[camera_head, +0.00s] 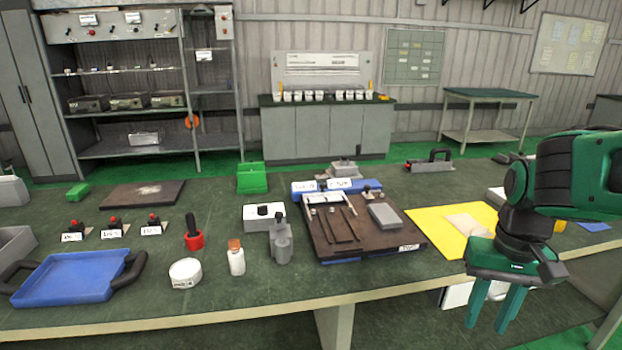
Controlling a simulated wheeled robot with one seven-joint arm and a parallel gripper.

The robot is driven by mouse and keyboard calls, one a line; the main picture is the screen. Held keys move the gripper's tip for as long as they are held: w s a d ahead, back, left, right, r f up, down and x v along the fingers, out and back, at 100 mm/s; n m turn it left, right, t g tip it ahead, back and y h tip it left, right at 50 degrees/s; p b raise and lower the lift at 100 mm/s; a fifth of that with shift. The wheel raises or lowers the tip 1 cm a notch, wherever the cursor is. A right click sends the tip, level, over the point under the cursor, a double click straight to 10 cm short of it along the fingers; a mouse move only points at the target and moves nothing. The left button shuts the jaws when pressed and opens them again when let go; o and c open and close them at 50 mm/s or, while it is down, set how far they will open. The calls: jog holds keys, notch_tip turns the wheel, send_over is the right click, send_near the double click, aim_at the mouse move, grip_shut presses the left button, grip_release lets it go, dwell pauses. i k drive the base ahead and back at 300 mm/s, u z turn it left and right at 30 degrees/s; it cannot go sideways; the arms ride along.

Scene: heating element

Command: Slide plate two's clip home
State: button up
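My gripper (487,328) hangs at the right, over the table's front edge, with its two green fingers apart and nothing between them. It is well away from the dark brown board (325,245) at the table's centre. That board carries dark strips (338,224), a grey block (384,215) and a small black-knobbed part (367,190). A white label (408,247) sits on its front right corner; its text is too small to read. A blue bar with white labels (306,191) runs behind it. I cannot tell which part is plate two or its clip.
A yellow sheet (436,227) lies between the board and my arm. Left of the board stand a grey clamp-like part (282,243), a corked bottle (236,262), a white round pot (185,273), a red holder (194,240) and a blue tray (68,279).

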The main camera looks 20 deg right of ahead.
aim_at(367, 194)
jog(key=z, duration=0.1)
jog(key=i, duration=1)
jog(key=z, duration=0.4)
